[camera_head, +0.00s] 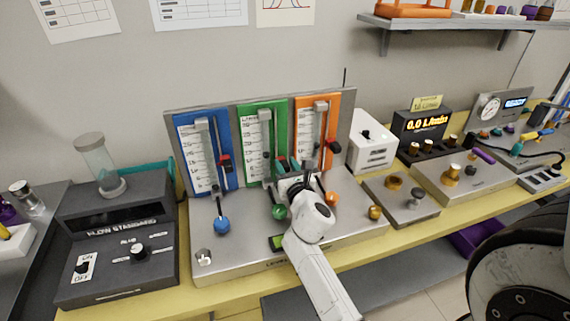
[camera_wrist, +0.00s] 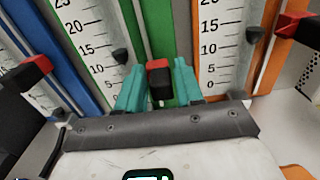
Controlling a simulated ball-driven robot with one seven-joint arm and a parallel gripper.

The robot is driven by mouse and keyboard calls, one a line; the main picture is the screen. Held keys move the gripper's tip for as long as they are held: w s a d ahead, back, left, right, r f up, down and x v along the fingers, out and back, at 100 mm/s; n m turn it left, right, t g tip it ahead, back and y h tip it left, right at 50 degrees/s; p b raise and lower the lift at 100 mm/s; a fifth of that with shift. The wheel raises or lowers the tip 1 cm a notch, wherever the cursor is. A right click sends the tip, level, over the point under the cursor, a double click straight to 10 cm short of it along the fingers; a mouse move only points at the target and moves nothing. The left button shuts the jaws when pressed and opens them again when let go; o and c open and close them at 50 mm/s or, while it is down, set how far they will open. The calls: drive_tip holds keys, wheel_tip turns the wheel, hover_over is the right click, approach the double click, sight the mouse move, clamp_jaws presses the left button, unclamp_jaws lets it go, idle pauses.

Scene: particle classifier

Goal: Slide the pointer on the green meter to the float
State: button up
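The green meter (camera_head: 278,120) stands between the blue and orange meters on the grey stand; it also shows in the wrist view (camera_wrist: 187,18). Its dark cone-shaped float (camera_wrist: 120,56) is in the tube beside the scale, between about the 10 and 15 marks. The meter's red-and-black pointer (camera_wrist: 159,78) is on the rail to the right of the float. My gripper (camera_wrist: 160,70) has its teal fingers on either side of the pointer, apparently closed against it. In the head view my gripper (camera_head: 288,165) covers the meter's lower part and largely hides the pointer.
The blue meter's pointer (camera_wrist: 28,72) flanks my gripper on the left, the orange meter's pointer (camera_wrist: 293,27) on the right. Below the meters are a blue knob (camera_head: 222,225), a green knob (camera_head: 279,212) and an orange knob (camera_head: 332,198). A white box (camera_head: 372,150) stands to the right.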

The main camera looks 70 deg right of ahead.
drive_tip(key=shift+w+d, duration=0.35)
drive_tip(key=shift+d, duration=0.05)
clamp_jaws()
idle(0.4)
